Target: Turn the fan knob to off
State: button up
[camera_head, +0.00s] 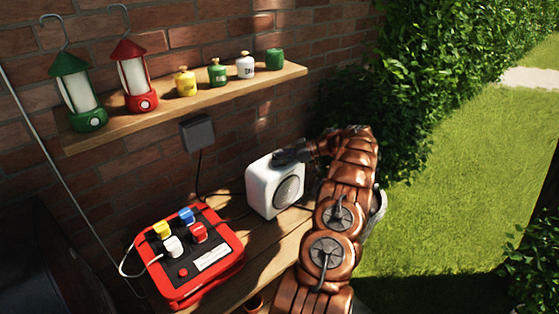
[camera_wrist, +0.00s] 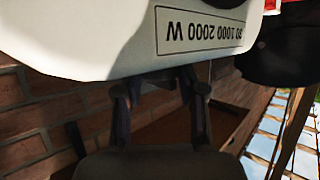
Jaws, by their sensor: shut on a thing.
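The white fan heater (camera_head: 262,190) with a round dark grille stands on the wooden table by the wall. My gripper (camera_head: 288,157) is at its top, coming from the right. My gripper's fingers (camera_wrist: 158,88) reach up to the fan's edge and are shut on the fan knob. The knob is hidden by the fingers and the body, so its setting cannot be read.
A red box (camera_head: 152,276) with several coloured plugs sits left of the fan on the table. A shelf (camera_head: 215,101) above holds a green lantern (camera_head: 78,92), a red lantern (camera_head: 133,76) and several small canisters. A grey wall box (camera_head: 198,133) has a hanging cable. A hedge stands right.

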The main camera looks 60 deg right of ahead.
jog(key=shift+w+n+y, duration=0.1)
jog(key=shift+n+y, duration=0.2)
dwell(0.4)
jog(key=o, duration=1.1)
jog(key=shift+o, duration=0.2)
jog(key=shift+r, duration=0.15)
notch_tip(320, 180, up, 10)
